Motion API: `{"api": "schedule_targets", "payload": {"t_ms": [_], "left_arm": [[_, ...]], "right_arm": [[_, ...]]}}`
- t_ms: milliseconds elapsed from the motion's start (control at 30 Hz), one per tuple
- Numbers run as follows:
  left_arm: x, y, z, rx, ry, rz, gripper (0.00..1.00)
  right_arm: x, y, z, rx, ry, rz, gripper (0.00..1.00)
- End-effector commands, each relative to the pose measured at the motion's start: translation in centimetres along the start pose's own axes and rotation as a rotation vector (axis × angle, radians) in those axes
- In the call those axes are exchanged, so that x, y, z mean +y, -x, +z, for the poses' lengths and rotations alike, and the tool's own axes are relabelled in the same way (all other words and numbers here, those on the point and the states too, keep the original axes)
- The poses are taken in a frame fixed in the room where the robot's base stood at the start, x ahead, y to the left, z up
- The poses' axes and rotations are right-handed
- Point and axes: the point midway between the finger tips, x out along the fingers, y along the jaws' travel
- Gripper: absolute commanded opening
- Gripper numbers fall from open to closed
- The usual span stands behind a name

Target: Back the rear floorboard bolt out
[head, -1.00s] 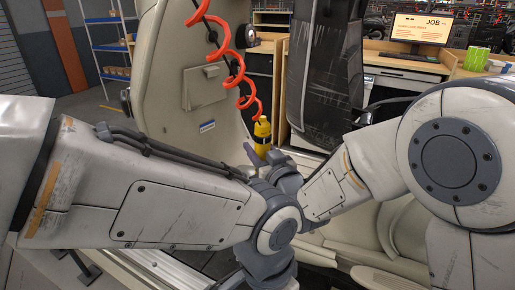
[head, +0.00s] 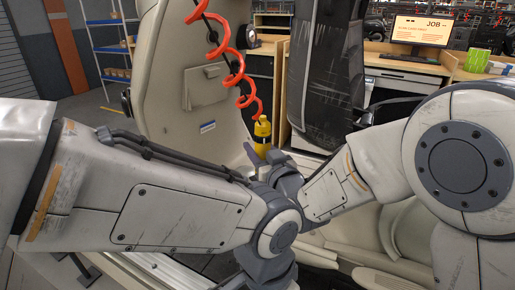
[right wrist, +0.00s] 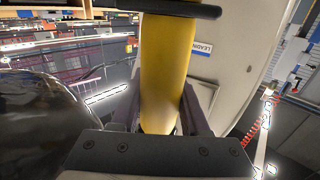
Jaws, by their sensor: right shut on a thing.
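The tool's lower end is hidden. My left arm crosses the head view from the left, but its gripper does not show. The rear floorboard bolt cannot be made out.
A beige panel (head: 165,60) with a small pocket stands behind the tool. A dark scuffed upright (head: 320,75) stands to its right. A desk with a monitor (head: 422,29) and green cup (head: 476,60) is at back right. Blue shelving (head: 108,47) is back left.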

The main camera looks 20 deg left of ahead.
Motion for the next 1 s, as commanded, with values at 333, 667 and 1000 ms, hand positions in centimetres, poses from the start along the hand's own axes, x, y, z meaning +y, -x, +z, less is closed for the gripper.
{"api": "schedule_targets", "payload": {"t_ms": [333, 667, 1000], "left_arm": [[-0.02, -0.28, 0.01, 0.0, 0.0, 0.0, 0.5], [-0.02, -0.23, 0.01, 0.0, 0.0, 0.0, 0.5], [0.0, 0.05, 0.0, 0.0, 0.0, 0.0, 0.5]], "right_arm": [[0.1, 0.03, -0.01, 0.0, -0.002, 0.002, 0.0], [0.1, 0.03, -0.09, 0.0, -0.001, 0.002, 0.0], [0.1, 0.03, -0.73, 0.001, -0.002, 0.002, 0.0]]}}
